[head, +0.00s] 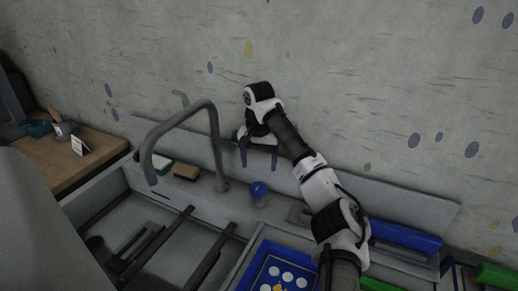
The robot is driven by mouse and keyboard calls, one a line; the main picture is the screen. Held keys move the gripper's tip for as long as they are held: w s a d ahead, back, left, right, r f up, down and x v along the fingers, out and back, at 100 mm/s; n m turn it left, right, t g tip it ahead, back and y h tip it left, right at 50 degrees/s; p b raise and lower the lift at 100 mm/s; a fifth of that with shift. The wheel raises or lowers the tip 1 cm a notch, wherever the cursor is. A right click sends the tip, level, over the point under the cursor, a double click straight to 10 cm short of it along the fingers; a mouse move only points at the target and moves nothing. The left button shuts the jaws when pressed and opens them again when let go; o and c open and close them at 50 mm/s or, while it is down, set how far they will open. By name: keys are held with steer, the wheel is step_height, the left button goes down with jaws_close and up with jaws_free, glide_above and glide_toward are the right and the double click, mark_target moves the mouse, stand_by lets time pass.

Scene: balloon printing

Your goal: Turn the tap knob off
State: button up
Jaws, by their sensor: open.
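The grey tap (216,150) stands behind the sink with its spout arched to the left. A short round knob with a blue top (259,189) stands upright just right of the tap's base. My gripper (258,162) is open, with its fingers pointing down, above and behind the knob near the wall. Nothing shows between the fingers, and they look apart from the knob. Whether the knob is on or off cannot be told, and no water stream is visible.
The sink (130,240) has dark bars (200,255) across it. Sponges (185,172) lie left of the tap's base. A blue tray with pale discs (262,270) is in front of the knob. A blue object (405,237) lies right of my arm. The patterned wall (330,60) is close behind.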

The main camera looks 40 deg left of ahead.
step_height(320, 180, up, 5)
steer(key=shift+f, duration=0.1)
stand_by(0.7)
